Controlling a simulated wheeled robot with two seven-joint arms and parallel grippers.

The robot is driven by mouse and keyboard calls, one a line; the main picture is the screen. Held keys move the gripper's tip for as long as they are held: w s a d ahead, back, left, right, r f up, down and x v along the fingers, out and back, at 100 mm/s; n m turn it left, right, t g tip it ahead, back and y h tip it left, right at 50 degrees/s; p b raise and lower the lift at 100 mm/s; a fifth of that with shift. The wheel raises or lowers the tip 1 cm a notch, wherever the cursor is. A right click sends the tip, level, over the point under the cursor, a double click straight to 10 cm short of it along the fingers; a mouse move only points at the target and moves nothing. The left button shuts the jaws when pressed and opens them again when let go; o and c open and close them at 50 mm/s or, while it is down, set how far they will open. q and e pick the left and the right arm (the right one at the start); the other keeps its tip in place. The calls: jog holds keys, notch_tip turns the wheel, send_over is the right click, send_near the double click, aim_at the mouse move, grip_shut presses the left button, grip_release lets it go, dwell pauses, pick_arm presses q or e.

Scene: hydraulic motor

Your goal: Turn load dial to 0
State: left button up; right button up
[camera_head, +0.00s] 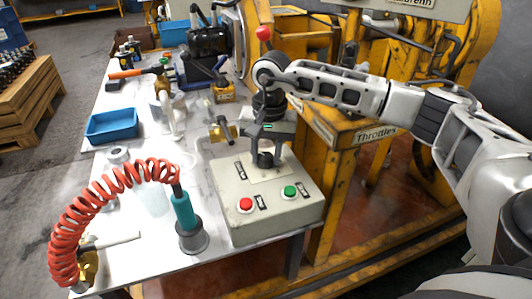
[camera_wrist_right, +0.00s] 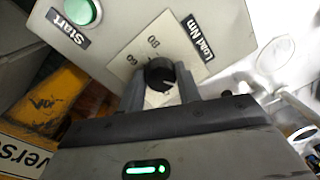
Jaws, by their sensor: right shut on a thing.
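The load dial (camera_wrist_right: 160,74) is a round black knob on a pale scale plate, beside the "Load Nm" label (camera_wrist_right: 205,38). Some scale numbers show on the far side of the knob; the rest of the scale is hidden by the knob and fingers. A small light mark shows on the knob, but I cannot tell the exact reading. My right gripper (camera_head: 266,158) points down at the control box (camera_head: 275,222). In the right wrist view its fingers (camera_wrist_right: 162,92) stand on both sides of the knob, shut on it. My left gripper is not in view.
A red button (camera_head: 246,204) and a green button (camera_head: 290,191) sit on the box's front part. A red coiled hose (camera_head: 100,190) with a teal handle (camera_head: 184,210) stands left of the box. A brass valve (camera_head: 222,131) is close behind. Yellow machinery (camera_head: 345,130) stands right.

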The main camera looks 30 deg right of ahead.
aim_at(270, 157)
jog(key=shift+w+r, duration=0.1)
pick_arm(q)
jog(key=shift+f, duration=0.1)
pick_arm(e)
jog(key=o, duration=1)
jog(key=shift+c, duration=0.2)
pick_arm(q)
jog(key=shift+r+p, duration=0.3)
jog(key=shift+p, duration=0.35)
pick_arm(e)
notch_tip(270, 157, up, 16)
jog(key=shift+s+d, duration=0.3)
jog(key=shift+s, duration=0.05)
